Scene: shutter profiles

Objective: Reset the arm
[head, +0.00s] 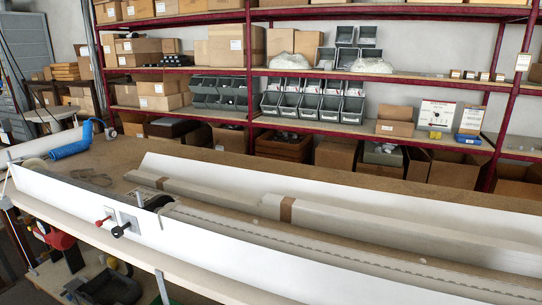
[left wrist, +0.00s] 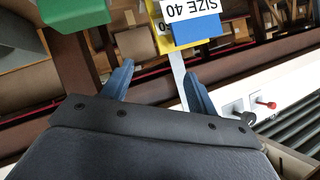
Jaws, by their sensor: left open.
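My left gripper (left wrist: 158,88) shows in the left wrist view with its two blue fingers apart and nothing between them. Beyond the fingertips are a blue label block reading "SIZE 40" (left wrist: 195,28) and a green block (left wrist: 75,12); I cannot tell how far off they are. Neither gripper shows in the head view. There, long pale shutter profiles (head: 400,232) lie along the workbench, bound with brown bands.
A long white panel (head: 190,250) runs along the bench front, with a red-handled switch (head: 103,222) and a black one (head: 121,230). A blue hose (head: 70,149) lies at left. Red-framed shelves (head: 375,140) with grey bins and cardboard boxes stand behind.

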